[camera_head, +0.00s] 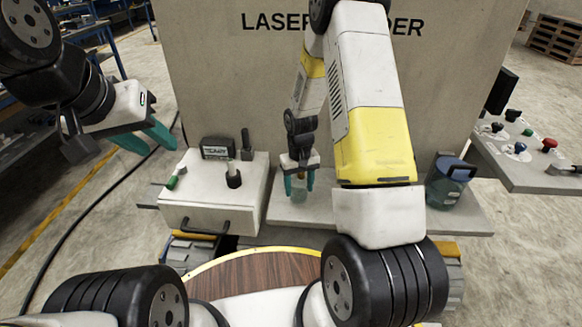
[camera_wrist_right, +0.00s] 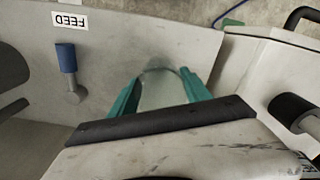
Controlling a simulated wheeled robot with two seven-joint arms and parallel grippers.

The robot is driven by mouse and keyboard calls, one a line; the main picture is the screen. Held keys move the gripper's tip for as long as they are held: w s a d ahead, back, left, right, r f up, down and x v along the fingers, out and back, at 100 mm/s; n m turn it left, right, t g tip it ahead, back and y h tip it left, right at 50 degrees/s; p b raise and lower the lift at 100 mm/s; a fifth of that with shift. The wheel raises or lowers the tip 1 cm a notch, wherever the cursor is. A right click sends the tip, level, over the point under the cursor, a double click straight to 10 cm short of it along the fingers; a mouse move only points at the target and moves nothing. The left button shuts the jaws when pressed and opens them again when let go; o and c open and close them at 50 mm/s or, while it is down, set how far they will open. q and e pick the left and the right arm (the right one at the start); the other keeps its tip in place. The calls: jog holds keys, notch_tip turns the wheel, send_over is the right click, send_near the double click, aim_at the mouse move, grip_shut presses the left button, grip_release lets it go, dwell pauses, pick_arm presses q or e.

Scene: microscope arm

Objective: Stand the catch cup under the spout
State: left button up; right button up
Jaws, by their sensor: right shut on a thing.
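My right gripper (camera_head: 299,187) points down over the grey shelf in front of the panel, and its teal fingers are shut on a clear, greenish cup (camera_head: 299,194). In the right wrist view the cup (camera_wrist_right: 163,92) sits between the two teal fingertips (camera_wrist_right: 163,78). Whether its base touches the shelf I cannot tell. A short blue-and-silver fitting (camera_wrist_right: 68,72), perhaps the spout, stands to the left of the cup, apart from it, near an upside-down FEED label (camera_wrist_right: 70,21). My left gripper (camera_head: 160,148) is open and empty at the left.
A white box (camera_head: 206,198) with a black handle and knobs stands left of the cup. A blue-lidded jar (camera_head: 447,190) stands on the shelf (camera_head: 465,216) at the right. A control panel (camera_head: 525,165) is further right. My right arm hides part of the shelf.

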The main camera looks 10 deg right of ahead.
aim_at(299, 185)
jog(key=w, duration=0.1)
jog(key=w+d, duration=0.1)
jog(key=shift+w+f, duration=0.15)
jog(key=shift+w, duration=0.25)
jog(key=shift+s+a+f, duration=0.15)
jog(key=shift+f, duration=0.45)
jog(key=o, duration=1.5)
jog(key=shift+f, duration=0.15)
